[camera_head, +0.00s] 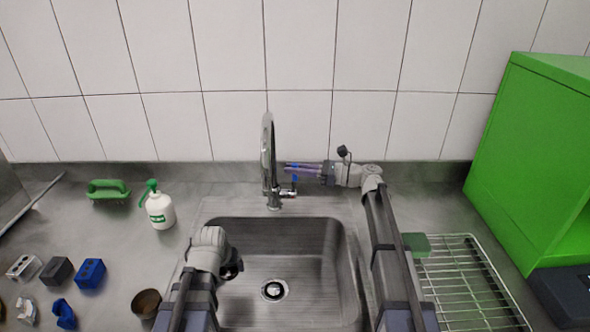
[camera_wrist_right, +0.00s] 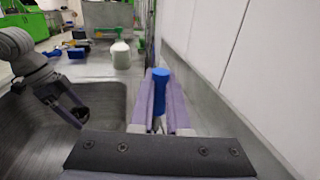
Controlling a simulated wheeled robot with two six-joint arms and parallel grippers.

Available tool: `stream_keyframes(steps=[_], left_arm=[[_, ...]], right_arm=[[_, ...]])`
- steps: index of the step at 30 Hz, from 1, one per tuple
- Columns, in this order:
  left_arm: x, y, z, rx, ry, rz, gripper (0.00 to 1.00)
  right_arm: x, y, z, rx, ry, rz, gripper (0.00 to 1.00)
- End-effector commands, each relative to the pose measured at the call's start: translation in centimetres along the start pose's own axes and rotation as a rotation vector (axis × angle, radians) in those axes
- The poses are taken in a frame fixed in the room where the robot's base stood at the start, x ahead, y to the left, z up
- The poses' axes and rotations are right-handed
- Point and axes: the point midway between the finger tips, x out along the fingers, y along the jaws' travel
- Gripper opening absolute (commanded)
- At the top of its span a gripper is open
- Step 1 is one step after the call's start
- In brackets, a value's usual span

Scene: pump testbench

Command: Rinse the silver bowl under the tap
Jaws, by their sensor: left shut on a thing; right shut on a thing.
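The tap (camera_head: 268,155) stands upright behind the steel sink basin (camera_head: 300,235). My right gripper (camera_head: 305,169) reaches in from the right behind the basin and is shut on the blue tap handle (camera_head: 294,180). In the right wrist view the blue handle (camera_wrist_right: 160,88) stands between its two fingers. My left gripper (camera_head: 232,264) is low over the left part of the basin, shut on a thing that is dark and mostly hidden. It also shows in the right wrist view (camera_wrist_right: 72,108). I cannot make out the silver bowl clearly. No water stream is visible.
A wire rack (camera_head: 465,280) and a green cabinet (camera_head: 530,150) are on the right. The basin around the drain (camera_head: 273,290) is clear.

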Motion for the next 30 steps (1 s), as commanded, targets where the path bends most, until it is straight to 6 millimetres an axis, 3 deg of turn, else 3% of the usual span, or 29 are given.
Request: stream_keyframes(steps=[9, 18, 19, 24, 27, 30], left_arm=[[0.7, 0.0, 0.3, 0.0, 0.0, 0.0, 0.21], [0.6, 0.0, 0.2, 0.0, 0.0, 0.0, 0.21], [0.6, 0.0, 0.2, 0.0, 0.0, 0.0, 0.21], [0.6, 0.0, 0.2, 0.0, 0.0, 0.0, 0.21], [0.6, 0.0, 0.2, 0.0, 0.0, 0.0, 0.21], [0.6, 0.0, 0.2, 0.0, 0.0, 0.0, 0.21]], right_arm=[[-0.3, 1.2, -0.2, -0.116, -0.024, 0.0, 0.0], [-0.3, 1.2, -0.1, -0.131, -0.026, 0.0, 0.0], [-0.3, 1.2, -0.1, -0.131, -0.026, 0.0, 0.16], [-0.3, 1.2, -0.1, -0.13, -0.026, 0.0, 0.35], [-0.3, 1.2, -0.1, -0.13, -0.026, 0.0, 0.44], [-0.2, 1.2, -0.1, -0.13, -0.026, 0.0, 0.44]])
